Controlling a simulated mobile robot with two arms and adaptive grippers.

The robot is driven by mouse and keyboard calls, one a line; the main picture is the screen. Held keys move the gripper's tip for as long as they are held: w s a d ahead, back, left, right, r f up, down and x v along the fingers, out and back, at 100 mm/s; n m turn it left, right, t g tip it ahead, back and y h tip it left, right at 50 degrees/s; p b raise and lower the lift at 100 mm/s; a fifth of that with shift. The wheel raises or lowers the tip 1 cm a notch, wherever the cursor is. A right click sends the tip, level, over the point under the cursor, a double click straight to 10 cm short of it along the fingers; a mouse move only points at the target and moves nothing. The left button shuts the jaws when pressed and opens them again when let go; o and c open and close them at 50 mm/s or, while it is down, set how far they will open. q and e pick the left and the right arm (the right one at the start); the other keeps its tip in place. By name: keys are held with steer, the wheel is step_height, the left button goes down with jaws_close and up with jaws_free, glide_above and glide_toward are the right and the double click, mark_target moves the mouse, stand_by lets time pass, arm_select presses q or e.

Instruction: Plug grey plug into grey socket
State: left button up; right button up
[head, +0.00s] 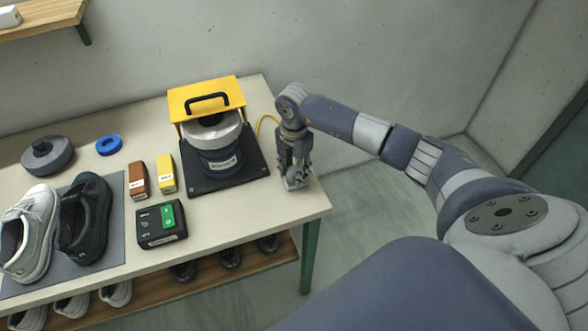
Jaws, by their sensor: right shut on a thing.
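My right gripper (294,176) points down over the right end of the table, close to the table top. It is shut on what seems to be the grey plug, mostly hidden between the fingers. A yellow cable (263,121) curves from behind the machine towards this gripper. A small light grey piece shows at the fingertips; I cannot tell whether it is plug, socket or finger. I cannot make out the grey socket; the gripper may cover it. My left gripper is not in view.
A machine with a yellow cover (226,88) and a dark base (240,174) stands left of the gripper. A green-and-black box (153,236), brown and yellow blocks, a blue ring (109,145) and shoes lie further left. The table's front right corner is clear.

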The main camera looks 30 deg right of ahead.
steer(key=shift+f, duration=0.25)
steer(key=o, duration=1.2)
steer(key=shift+c, duration=0.2)
steer(key=shift+r, duration=0.15)
